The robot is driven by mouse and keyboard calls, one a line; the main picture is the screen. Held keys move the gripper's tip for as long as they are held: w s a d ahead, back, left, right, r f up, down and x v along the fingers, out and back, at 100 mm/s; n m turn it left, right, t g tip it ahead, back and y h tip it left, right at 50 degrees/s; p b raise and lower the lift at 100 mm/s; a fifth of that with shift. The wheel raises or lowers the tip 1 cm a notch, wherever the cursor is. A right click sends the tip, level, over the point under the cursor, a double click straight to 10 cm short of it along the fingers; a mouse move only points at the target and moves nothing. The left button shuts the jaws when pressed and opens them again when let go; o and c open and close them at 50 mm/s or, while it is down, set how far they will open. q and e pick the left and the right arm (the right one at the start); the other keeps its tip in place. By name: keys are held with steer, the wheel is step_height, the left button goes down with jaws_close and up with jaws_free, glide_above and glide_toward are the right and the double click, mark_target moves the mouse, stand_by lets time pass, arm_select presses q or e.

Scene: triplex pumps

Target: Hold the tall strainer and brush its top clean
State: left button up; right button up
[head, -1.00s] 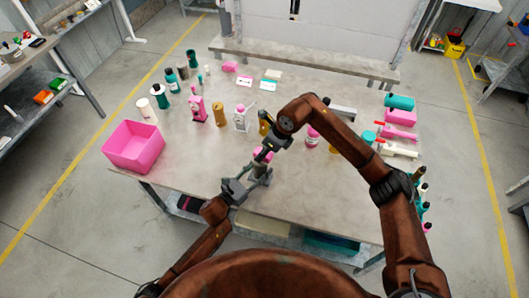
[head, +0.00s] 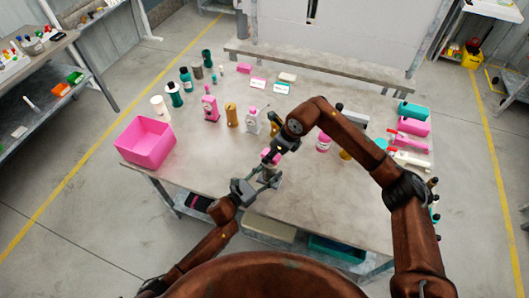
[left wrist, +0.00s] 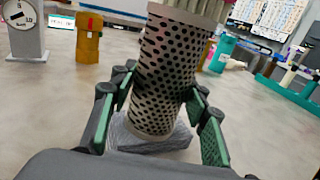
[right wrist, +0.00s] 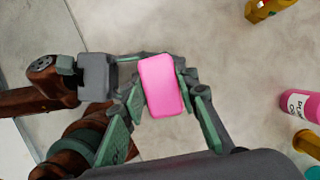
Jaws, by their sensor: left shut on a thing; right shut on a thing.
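The tall strainer (left wrist: 165,75) is a pale metal cylinder full of dark holes. It tilts slightly in the left wrist view, above a grey block-like base (left wrist: 150,136). My left gripper (left wrist: 160,98) is shut on its lower part, a finger on each side; in the head view the gripper (head: 268,181) is at the bench's front edge. A brush with pale bristles (left wrist: 186,12) is at the strainer's top; I cannot tell how firmly they touch. My right gripper (right wrist: 160,92) is shut on the brush's pink back (right wrist: 161,86), above the strainer, which that hides in the right wrist view.
On the bench (head: 200,165), a pink bin (head: 147,142) stands at the left. A pink bottle (head: 210,104), a golden holder (head: 232,114) and a white dial gauge (head: 252,121) stand behind my grippers. A pink jar (head: 323,142) and several trays are at the right.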

steer(key=shift+s+d, duration=0.2)
steer(key=shift+d, duration=0.4)
steer(key=shift+s+d, duration=0.2)
steer(key=shift+d, duration=0.4)
steer(key=shift+d+r, duration=0.15)
steer(key=shift+r, duration=3.95)
arm_select(q)
steer(key=o, duration=1.3)
steer(key=shift+a, duration=0.1)
steer(key=v, duration=1.2)
